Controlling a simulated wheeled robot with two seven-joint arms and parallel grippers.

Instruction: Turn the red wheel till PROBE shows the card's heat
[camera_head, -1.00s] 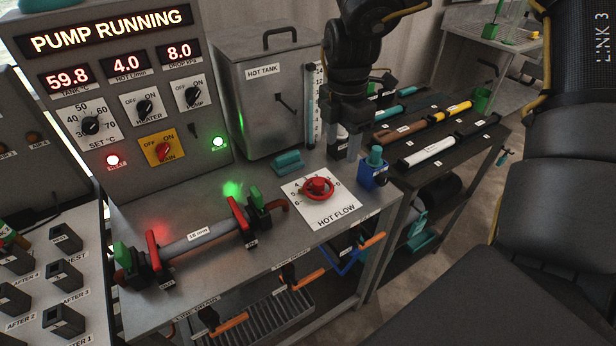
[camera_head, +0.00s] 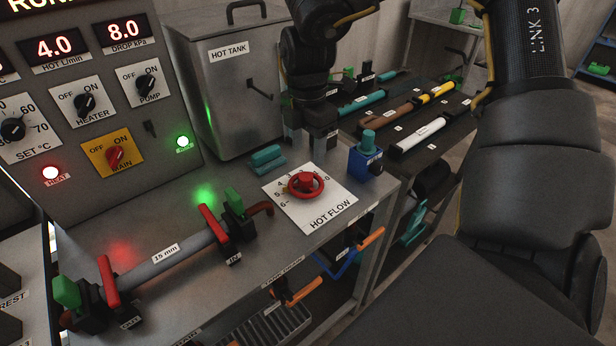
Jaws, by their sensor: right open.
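The red wheel (camera_head: 305,185) sits on a white HOT FLOW dial plate (camera_head: 325,212) on the steel bench. My right gripper (camera_head: 309,150) is open, pointing down just behind and above the wheel, apart from it in the picture. Nothing shows between its fingers. The panel's HOT L/min display (camera_head: 54,47) reads 4.0 and the DROP kPa display (camera_head: 124,29) reads 8.0. The tank display is cut off at the left edge. I cannot make out a PROBE reading or the card. My left gripper is out of view.
A grey 15 mm pipe (camera_head: 168,262) with red and green levers lies left of the wheel. A teal block (camera_head: 267,158) and a blue box with a teal knob (camera_head: 366,163) stand close by. The HOT TANK (camera_head: 225,95) rises behind. A dark rack (camera_head: 415,120) holds tubes at right.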

